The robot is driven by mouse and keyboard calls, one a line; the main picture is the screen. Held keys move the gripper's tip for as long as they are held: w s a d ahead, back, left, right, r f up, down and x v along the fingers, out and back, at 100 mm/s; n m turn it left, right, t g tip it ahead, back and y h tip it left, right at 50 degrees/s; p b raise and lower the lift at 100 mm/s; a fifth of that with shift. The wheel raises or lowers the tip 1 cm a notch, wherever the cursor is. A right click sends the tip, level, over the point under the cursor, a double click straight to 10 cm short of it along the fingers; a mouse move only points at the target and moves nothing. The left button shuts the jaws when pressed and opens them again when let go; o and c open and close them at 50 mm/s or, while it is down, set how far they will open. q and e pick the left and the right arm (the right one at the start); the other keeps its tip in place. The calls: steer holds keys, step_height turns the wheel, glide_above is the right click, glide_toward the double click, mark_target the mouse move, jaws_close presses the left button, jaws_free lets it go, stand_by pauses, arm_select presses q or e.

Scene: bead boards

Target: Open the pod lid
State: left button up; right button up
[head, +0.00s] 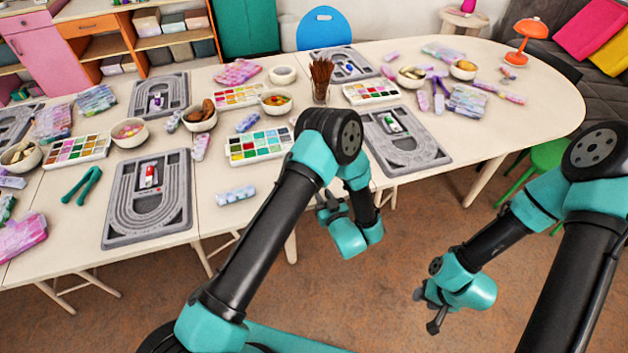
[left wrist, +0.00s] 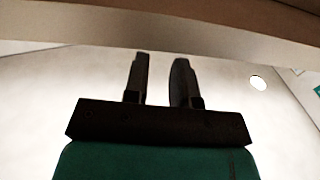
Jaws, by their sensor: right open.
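I cannot make out for certain which thing is the pod or its lid. Small cases lie on the grey bead boards: one with red and white (head: 149,177) on the near-left bead board (head: 118,222), and one with green and white (head: 391,123) on the right bead board (head: 428,152). My left gripper (head: 326,208) hangs in front of the table edge; in the left wrist view its two black fingers (left wrist: 161,68) stand apart with nothing between them. My right gripper (head: 427,309) is over the floor at the lower right, open and empty, away from the table.
The table (head: 243,216) holds paint trays (head: 257,145), bowls (head: 276,101), a brush jar (head: 321,81) and teal tongs (head: 84,186). An orange lamp (head: 529,36) stands at the far right. The tabletop's right end is mostly bare. A green stool (head: 551,155) is beyond my right arm.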

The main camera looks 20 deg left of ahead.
arm_select(q)
steer(key=x, duration=0.8)
steer(key=shift+c, duration=0.4)
jaws_close()
